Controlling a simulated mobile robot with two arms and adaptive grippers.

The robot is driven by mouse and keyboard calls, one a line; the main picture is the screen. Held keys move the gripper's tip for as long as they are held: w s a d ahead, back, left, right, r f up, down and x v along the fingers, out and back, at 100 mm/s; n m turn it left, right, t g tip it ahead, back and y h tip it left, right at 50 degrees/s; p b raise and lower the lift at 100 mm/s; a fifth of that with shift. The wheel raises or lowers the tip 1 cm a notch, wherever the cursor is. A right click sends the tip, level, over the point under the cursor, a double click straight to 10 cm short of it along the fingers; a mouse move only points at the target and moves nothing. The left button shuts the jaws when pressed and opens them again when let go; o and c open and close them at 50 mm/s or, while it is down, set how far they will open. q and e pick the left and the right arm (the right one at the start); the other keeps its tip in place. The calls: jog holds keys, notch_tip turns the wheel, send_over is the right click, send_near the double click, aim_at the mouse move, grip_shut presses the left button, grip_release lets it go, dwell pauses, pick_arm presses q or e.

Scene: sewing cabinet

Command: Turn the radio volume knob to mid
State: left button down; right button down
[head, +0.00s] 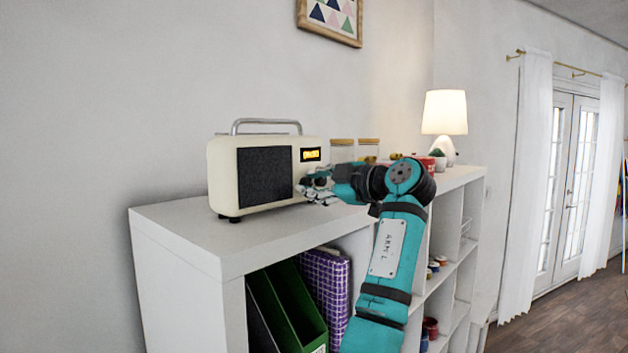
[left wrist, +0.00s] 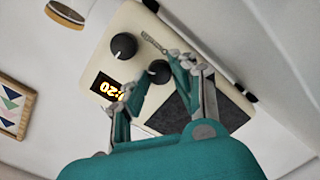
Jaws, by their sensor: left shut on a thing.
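The radio (head: 225,178) is a cream box with a dark speaker grille, a lit yellow display and a grey carry handle. It stands on top of the white shelf. My left gripper (head: 318,186) is at the right part of its front face and hides the knobs in the head view. In the left wrist view the radio (left wrist: 92,62) appears tilted, with two black knobs. My left gripper's fingers (left wrist: 160,74) are closed around the knob (left wrist: 158,70) nearer the grille. The other knob (left wrist: 124,46) is free. The knob's pointer setting is too small to read.
The white shelf (head: 180,222) has free top in front of the radio. Jars (head: 368,146), small items and a lit lamp (head: 444,112) stand farther along it. Green and purple files (head: 325,290) fill a compartment below. A wall is close behind.

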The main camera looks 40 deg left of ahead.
pick_arm(q)
jog(key=m+p, duration=0.1)
jog(key=m, duration=0.2)
jog(key=shift+g, duration=0.3)
jog(key=m+p, duration=0.1)
jog(key=m, duration=0.2)
jog(key=shift+w+m+g, duration=0.15)
jog(key=shift+m+g, duration=0.15)
jog(key=m+g, duration=0.1)
jog(key=m, duration=0.4)
jog(key=shift+f+m+p, duration=0.15)
jog(key=shift+m+p, duration=0.25)
jog(key=m, duration=0.4)
jog(key=shift+w+y, duration=0.1)
jog(key=shift+y, duration=0.3)
jog(key=shift+f+m+y, duration=0.15)
jog(key=shift+m+y, duration=0.15)
jog(key=shift+m, duration=1.6)
